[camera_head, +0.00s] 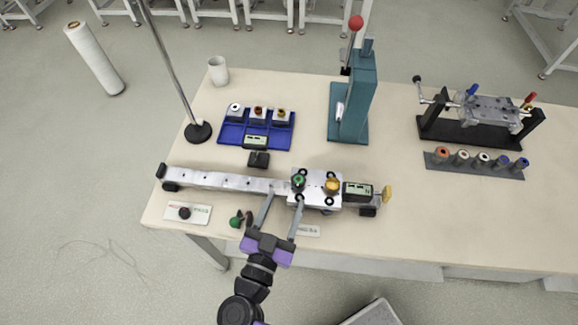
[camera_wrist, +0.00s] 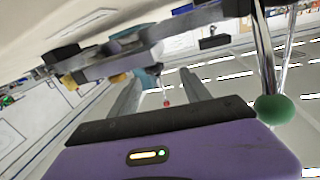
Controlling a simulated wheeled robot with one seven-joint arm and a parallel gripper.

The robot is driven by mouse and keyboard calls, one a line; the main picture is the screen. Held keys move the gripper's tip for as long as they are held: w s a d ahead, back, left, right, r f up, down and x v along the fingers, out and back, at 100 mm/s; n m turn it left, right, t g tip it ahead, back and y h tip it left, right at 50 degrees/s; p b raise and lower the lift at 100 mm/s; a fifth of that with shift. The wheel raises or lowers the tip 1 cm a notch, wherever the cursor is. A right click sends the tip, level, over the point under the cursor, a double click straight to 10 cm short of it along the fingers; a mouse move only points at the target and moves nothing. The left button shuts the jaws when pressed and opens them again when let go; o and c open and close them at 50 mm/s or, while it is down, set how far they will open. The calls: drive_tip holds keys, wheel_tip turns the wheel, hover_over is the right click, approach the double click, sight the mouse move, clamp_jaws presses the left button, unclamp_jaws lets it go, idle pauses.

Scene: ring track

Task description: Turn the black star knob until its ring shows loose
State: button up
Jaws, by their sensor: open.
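A round black knob-like piece (camera_head: 184,213) sits on a small white plate with red and green marks, left of my gripper; its star shape and any ring marking are too small to read. A dark piece (camera_head: 249,218) beside the green ball lever (camera_head: 236,222) is also near my gripper, and I cannot tell which is the star knob. My gripper (camera_head: 285,197) is open, its fingers apart at the front edge of the silver carriage (camera_head: 316,187) with nothing seen between them. In the wrist view, my fingers (camera_wrist: 160,85) are spread, and the green ball (camera_wrist: 273,108) is at the right.
The silver rail (camera_head: 220,181) runs along the table's front edge. Behind stand a blue tray (camera_head: 232,133), a pole stand (camera_head: 198,132) and a teal press (camera_head: 358,105). The table's right front is clear.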

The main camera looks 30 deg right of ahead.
sight(296, 186)
drive_tip(key=shift+s+d, duration=0.3)
drive_tip(key=shift+n, duration=0.3)
drive_tip(key=shift+p+x, duration=0.95)
drive_tip(key=shift+x, duration=2.95)
drive_tip(key=shift+s+d, duration=0.1)
drive_tip(key=shift+c, duration=0.3)
clamp_jaws()
drive_tip(key=shift+r, duration=0.1)
